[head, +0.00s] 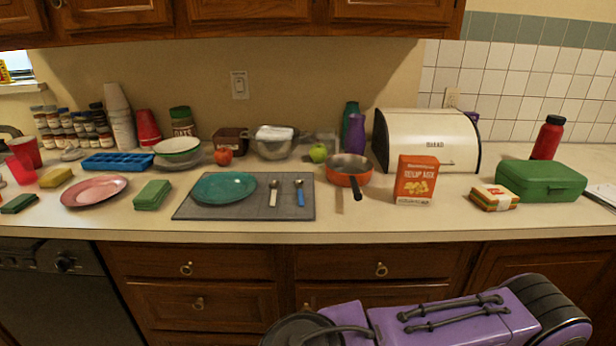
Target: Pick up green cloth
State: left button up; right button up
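A green folded cloth (152,194) lies flat on the counter in the head view, between the pink plate and the grey mat. It looks like a small layered stack, and nothing covers it. A smaller dark green block (19,203), perhaps a sponge, lies at the far left front. Neither of my grippers shows in the head view. Only purple and black parts of my own body show at the bottom right, below the counter edge.
The pink plate (94,191) is left of the cloth. The grey mat (245,209) with a teal plate (224,187) and two utensils is right of it. A blue tray (118,162) and bowls (178,148) stand behind. The counter's front strip is clear.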

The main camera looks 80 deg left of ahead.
aim_at(150, 198)
jog(key=z, duration=0.05)
jog(key=k, duration=1.9)
jog(key=u, duration=0.5)
